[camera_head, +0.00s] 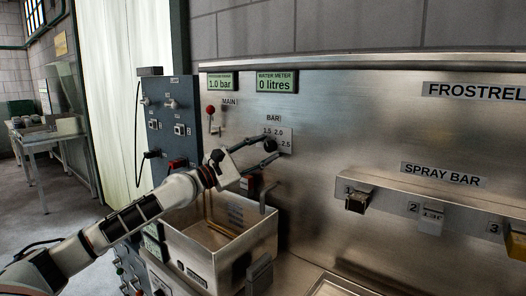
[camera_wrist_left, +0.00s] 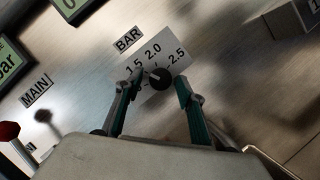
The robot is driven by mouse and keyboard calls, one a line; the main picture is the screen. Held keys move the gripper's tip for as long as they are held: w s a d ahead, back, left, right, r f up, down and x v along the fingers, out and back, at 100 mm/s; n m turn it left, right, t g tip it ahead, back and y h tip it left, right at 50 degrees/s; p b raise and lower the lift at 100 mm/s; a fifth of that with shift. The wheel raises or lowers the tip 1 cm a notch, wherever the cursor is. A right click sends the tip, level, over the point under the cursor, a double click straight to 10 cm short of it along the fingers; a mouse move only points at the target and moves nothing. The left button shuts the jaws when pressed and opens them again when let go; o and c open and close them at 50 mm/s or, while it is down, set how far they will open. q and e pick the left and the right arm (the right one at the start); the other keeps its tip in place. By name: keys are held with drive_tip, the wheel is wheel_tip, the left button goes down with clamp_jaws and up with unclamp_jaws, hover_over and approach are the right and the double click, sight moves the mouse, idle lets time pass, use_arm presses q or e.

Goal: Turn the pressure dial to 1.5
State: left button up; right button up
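The pressure dial (camera_head: 270,145) is a small black knob on a pale scale plate marked BAR on the steel panel. In the left wrist view the knob (camera_wrist_left: 159,78) sits below the numbers 1.5, 2.0 and 2.5. My left gripper (camera_head: 272,150) is open in front of the dial. In the wrist view its two fingers (camera_wrist_left: 160,87) stand on either side of the knob, apart from each other. I cannot tell whether either finger touches it. The pressure display (camera_head: 219,82) reads 1.0 bar. My right gripper is not in view.
A red-knobbed MAIN lever (camera_head: 211,113) is left of the dial. The water meter (camera_head: 276,82) reads 0 litres. The spray bar (camera_head: 430,200) with numbered nozzles projects at right. A grey control box (camera_head: 172,125) is at left.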

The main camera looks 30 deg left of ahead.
use_arm(q)
drive_tip(key=shift+s+a+f, duration=0.2)
drive_tip(key=shift+s+f, duration=0.15)
drive_tip(key=shift+s, duration=0.25)
drive_tip(key=v, duration=1)
drive_tip(key=shift+s+a, duration=0.15)
drive_tip(key=shift+s, duration=0.2)
idle(0.4)
